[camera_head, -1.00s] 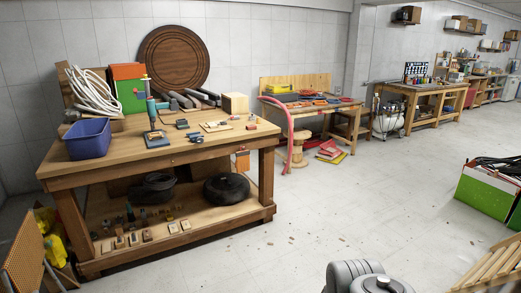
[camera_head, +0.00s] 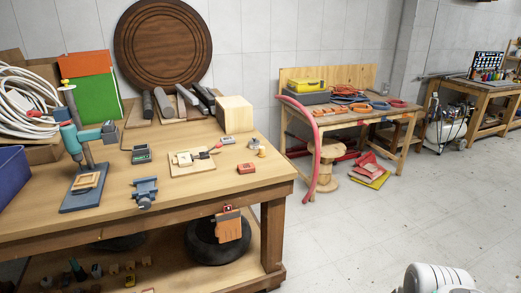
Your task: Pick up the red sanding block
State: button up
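A small red block (camera_head: 247,168), which looks like the red sanding block, lies on the wooden workbench (camera_head: 235,185) near its right end. It sits right of a light wooden board (camera_head: 192,170) that carries small parts. Nothing covers it. My gripper is not in view; only a white and grey part of my own arm shows at the bottom right, well away from the block.
Near the block are a small grey device (camera_head: 228,140), a small wooden piece (camera_head: 262,152) and a wooden cube (camera_head: 234,115). A blue vise (camera_head: 145,192) and a teal drill stand (camera_head: 78,150) stand further left. Open floor (camera_head: 350,230) lies right of the bench.

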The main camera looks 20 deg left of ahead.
aim_at(246, 168)
jog(key=u, duration=0.55)
jog(key=i, duration=1.4)
jog(key=u, duration=1.6)
jog(key=i, duration=0.85)
jog(key=u, duration=0.6)
